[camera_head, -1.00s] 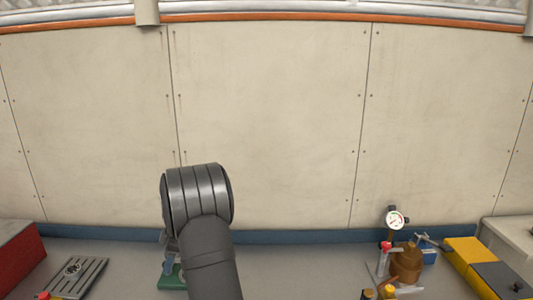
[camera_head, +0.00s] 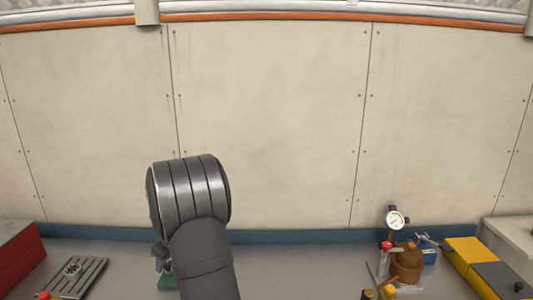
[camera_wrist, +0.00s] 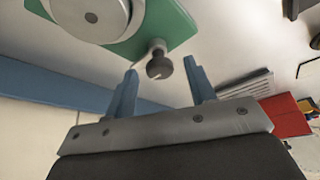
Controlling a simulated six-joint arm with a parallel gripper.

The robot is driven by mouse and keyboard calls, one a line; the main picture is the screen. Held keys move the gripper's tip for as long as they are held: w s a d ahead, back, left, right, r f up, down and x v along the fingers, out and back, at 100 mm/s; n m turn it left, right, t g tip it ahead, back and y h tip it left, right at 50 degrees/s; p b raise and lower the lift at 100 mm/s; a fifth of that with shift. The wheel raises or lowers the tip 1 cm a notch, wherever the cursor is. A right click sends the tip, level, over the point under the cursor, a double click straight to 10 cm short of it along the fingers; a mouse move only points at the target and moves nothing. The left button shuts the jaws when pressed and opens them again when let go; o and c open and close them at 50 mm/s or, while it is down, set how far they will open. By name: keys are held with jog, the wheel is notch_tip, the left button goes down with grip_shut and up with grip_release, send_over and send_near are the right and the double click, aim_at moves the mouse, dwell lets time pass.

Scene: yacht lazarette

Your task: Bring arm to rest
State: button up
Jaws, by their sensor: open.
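My gripper (camera_wrist: 158,90) shows in the wrist view with its two blue fingers apart and nothing between them. Beyond the fingertips is a dark round knob (camera_wrist: 159,66) on a short stem, at the edge of a green base (camera_wrist: 165,25) that carries a pale round part (camera_wrist: 95,14). I cannot tell how far the knob is from the fingers, but no contact shows. In the head view my dark arm rises from the bottom and hides most of the green base (camera_head: 167,282) and nearly all of the gripper.
A slotted grey plate (camera_head: 75,277) and a red box (camera_head: 18,258) lie at left. At right stand a dial gauge (camera_head: 397,220), a brown pot-like part (camera_head: 407,262) and a yellow and grey box (camera_head: 482,268). A panelled wall (camera_head: 280,120) closes the back. The bench between is clear.

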jog(key=shift+s+a+m+t+h, duration=0.1)
jog(key=shift+m+t+h, duration=0.3)
jog(key=shift+m, duration=1.05)
jog(key=shift+s+a+m+t+h, duration=0.1)
jog(key=shift+m+t+h, duration=0.25)
jog(key=shift+m, duration=1.1)
